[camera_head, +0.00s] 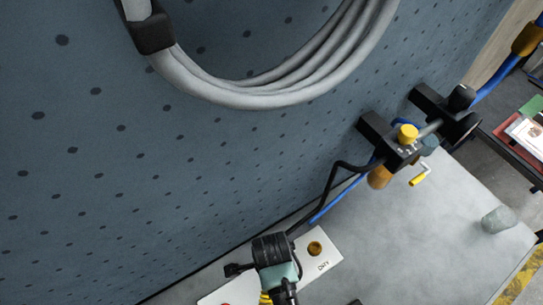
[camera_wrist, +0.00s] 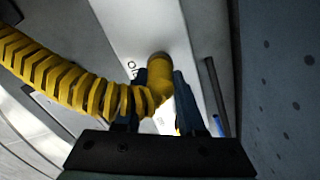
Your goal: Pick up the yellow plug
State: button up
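The yellow plug (camera_wrist: 160,72) is a short, dull yellow cylinder standing on a white plate with dark lettering. In the head view it seems to be the ochre round piece (camera_head: 314,248) beside the lettering. My gripper (camera_wrist: 162,84) shows in the wrist view with its two dark blue fingers apart, one to each side of the plug's line. Whether the fingers touch the plug cannot be told. A yellow ribbed hose (camera_wrist: 60,78) curves in from the left, covering part of the left finger and the plug's lower part; whether it joins the plug is unclear.
The white plate (camera_head: 326,265) lies on a grey bench (camera_head: 400,240) against a blue perforated panel (camera_head: 90,150). A black clamp fixture with a yellow knob (camera_head: 408,133) stands at the right. A small glass (camera_head: 499,219) stands near the bench's right edge. The bench's middle is mostly clear.

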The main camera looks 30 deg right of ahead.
grip_shut()
jog(key=shift+r, duration=0.1)
notch_tip(320, 180, up, 10)
jog(key=shift+r+b, duration=0.15)
jog(key=shift+b, duration=0.45)
jog(key=shift+r+p, duration=2.2)
jog(key=shift+p, duration=0.3)
